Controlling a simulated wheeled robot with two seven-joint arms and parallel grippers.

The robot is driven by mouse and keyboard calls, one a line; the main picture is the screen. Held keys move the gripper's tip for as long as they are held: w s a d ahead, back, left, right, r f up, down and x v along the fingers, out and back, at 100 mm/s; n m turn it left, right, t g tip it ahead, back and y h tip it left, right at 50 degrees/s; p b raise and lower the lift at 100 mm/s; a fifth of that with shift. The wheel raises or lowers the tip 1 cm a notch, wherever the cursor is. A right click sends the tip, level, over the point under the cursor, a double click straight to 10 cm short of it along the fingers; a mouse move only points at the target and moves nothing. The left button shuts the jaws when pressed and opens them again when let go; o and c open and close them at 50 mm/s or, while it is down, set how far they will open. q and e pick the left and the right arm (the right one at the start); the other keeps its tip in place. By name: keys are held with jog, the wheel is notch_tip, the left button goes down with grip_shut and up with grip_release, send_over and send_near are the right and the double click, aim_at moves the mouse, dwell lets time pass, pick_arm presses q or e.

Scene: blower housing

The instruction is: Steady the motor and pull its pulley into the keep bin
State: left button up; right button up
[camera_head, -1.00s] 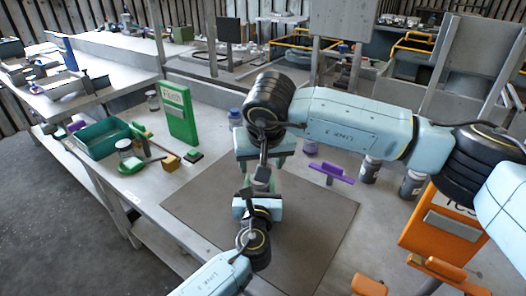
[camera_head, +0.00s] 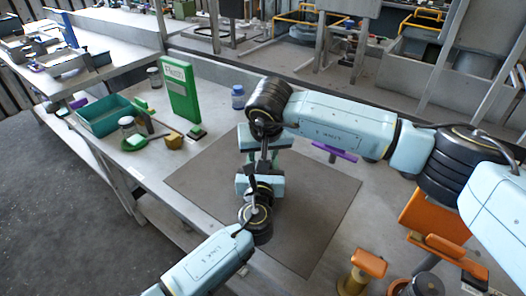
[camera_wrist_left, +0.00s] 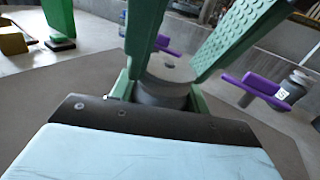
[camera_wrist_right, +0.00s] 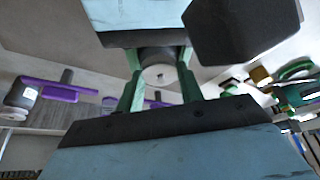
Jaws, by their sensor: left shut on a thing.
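The motor (camera_wrist_left: 163,93) is a grey upright cylinder in the left wrist view; in the head view the arms hide it. A pale round disc (camera_wrist_left: 172,68), apparently the pulley, sits on its top; its face with a small centre also shows in the right wrist view (camera_wrist_right: 158,76). My left gripper (camera_head: 259,184) is shut on the motor's body. My right gripper (camera_head: 264,150) reaches in from above, its green fingers apart on either side of the disc; I cannot tell whether they touch it. The keep bin's label is not readable; a teal bin (camera_head: 103,118) stands at left.
A green sign (camera_head: 180,90), a yellow block (camera_head: 173,141) and jars stand at the back left. Orange-topped things (camera_head: 369,263) stand at the right. The grey mat (camera_head: 310,215) is clear around the grippers.

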jog(key=c, duration=0.6)
pick_arm(q)
jog(key=shift+f, duration=0.1)
pick_arm(e)
jog(key=shift+o, duration=0.2)
jog(key=shift+r, duration=0.3)
jog(key=shift+r, duration=0.85)
jog(key=shift+r, duration=2.05)
pick_arm(q)
jog(key=o, duration=1.4)
jog(key=shift+o, duration=0.2)
